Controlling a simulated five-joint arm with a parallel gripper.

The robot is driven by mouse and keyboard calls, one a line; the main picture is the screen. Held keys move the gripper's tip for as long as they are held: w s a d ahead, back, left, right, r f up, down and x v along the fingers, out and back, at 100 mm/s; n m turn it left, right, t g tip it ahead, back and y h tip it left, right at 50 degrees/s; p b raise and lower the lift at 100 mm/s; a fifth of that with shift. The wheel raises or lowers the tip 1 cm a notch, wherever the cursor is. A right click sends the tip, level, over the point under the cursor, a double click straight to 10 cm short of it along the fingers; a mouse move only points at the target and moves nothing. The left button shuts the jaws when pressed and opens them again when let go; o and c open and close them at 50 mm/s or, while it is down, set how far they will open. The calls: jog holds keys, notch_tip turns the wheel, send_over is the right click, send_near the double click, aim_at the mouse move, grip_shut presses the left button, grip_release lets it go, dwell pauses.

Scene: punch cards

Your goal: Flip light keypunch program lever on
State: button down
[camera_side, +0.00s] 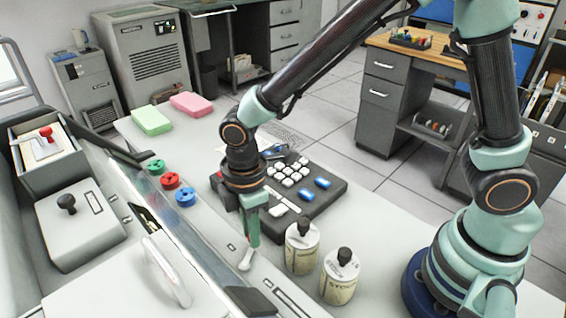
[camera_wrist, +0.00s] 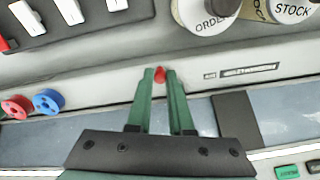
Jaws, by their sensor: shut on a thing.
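My gripper (camera_side: 252,238) points down at the light keypunch's pale front ledge, with green fingers. In the wrist view my gripper (camera_wrist: 160,76) is closed around a small lever with a red tip (camera_wrist: 160,74); only the red part shows between the fingertips. In the side view a short pale piece (camera_side: 246,261) shows just below the fingers, at the ledge. The fingers hide most of the lever, so I cannot tell its tilt. A small label plate (camera_wrist: 250,71) lies to its right in the wrist view.
Two cream drums with black knobs, one (camera_side: 302,247) and another (camera_side: 340,276), stand close to my gripper. A dark keyboard (camera_side: 318,203) lies behind. Green (camera_side: 156,166), red (camera_side: 170,181) and blue (camera_side: 185,197) spools sit along the clear sloping panel. Pink and green card stacks lie farther back.

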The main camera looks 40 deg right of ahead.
jog(key=shift+w+a+n, duration=0.2)
jog(key=shift+n, duration=0.3)
jog(key=c, duration=0.8)
grip_release()
notch_tip(320, 180, up, 12)
jog(key=shift+r, duration=0.1)
